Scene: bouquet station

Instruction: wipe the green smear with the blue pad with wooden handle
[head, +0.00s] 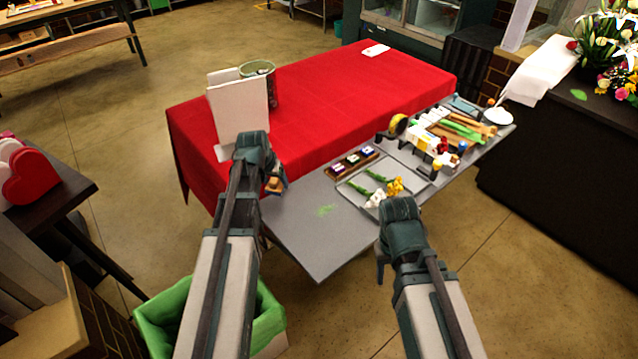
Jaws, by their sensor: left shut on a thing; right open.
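A green smear (325,210) lies on the bare near-left part of the grey table (305,245). My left gripper (274,182) is above the table's left edge, left of the smear. It is shut on a small brown wooden piece (275,186), which looks like the handle of the pad. The blue of the pad does not show; my gripper hides most of it. My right gripper (381,262) is open and empty at the table's near edge, right of the smear.
A clear tray (350,196) with yellow and white flowers (388,190) and a wooden rack (352,163) stand right of the smear. Tools and stems crowd the far right. A red-covered table (330,105) adjoins behind. A green-lined bin (165,315) stands below.

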